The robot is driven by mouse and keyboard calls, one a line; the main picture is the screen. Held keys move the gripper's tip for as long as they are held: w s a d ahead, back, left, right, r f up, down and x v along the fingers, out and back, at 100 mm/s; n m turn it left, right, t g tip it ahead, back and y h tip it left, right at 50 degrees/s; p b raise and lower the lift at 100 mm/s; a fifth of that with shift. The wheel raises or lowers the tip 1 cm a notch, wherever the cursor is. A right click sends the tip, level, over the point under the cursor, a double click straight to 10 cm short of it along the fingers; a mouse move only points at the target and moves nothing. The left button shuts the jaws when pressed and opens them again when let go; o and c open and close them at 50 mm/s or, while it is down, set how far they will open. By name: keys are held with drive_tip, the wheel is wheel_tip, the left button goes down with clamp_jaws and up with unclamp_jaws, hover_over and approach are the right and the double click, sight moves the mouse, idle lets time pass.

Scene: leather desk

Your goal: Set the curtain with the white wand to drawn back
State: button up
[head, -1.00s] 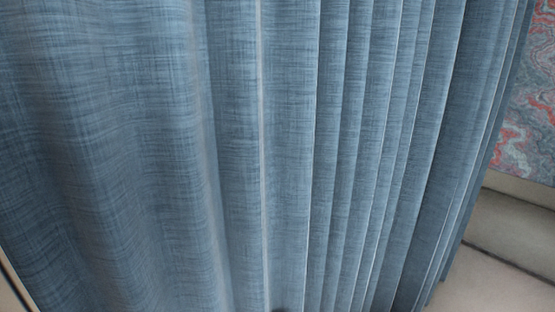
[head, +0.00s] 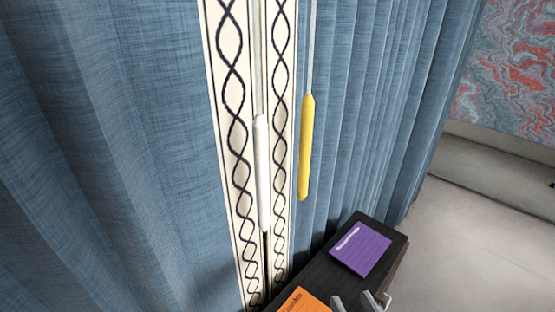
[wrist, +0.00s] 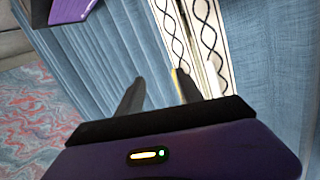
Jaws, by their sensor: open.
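Two blue curtains hang side by side, the left curtain (head: 120,150) and the right curtain (head: 385,130). Their cream edge bands with dark twisted lines nearly meet, with a narrow gap between them. The white wand (head: 262,170) hangs upright in front of the left band, beside the gap. The yellow wand (head: 306,150) hangs just right of the right band. In the wrist view my gripper (wrist: 160,85) is open and faces the curtains. A bit of yellow shows beside its right finger; the bands lie beyond that finger. I see no contact with the white wand.
Below the curtains is a dark surface (head: 330,275) with a purple item (head: 361,249) and an orange item (head: 303,300). Small grey shapes at the bottom edge are cut off. A marbled red and blue panel (head: 520,70) and pale floor (head: 470,240) lie at right.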

drive_tip(key=w+a+r+n+y+p, duration=0.1)
drive_tip(key=w+a+r+n+y, duration=0.1)
drive_tip(key=w+a+r, duration=0.3)
drive_tip(key=w+a+r+n+y+p, duration=0.1)
drive_tip(key=a+r+y, duration=0.1)
drive_tip(key=r, duration=0.4)
drive_tip(key=n+g+y, duration=0.2)
drive_tip(key=n+y, duration=0.1)
drive_tip(key=n, duration=0.1)
approach(266, 169)
drive_tip(key=x, duration=0.4)
drive_tip(key=p+x, duration=0.2)
drive_tip(key=x, duration=0.5)
drive_tip(key=shift+a+r+p, duration=0.1)
drive_tip(key=shift+p, duration=0.25)
clamp_jaws()
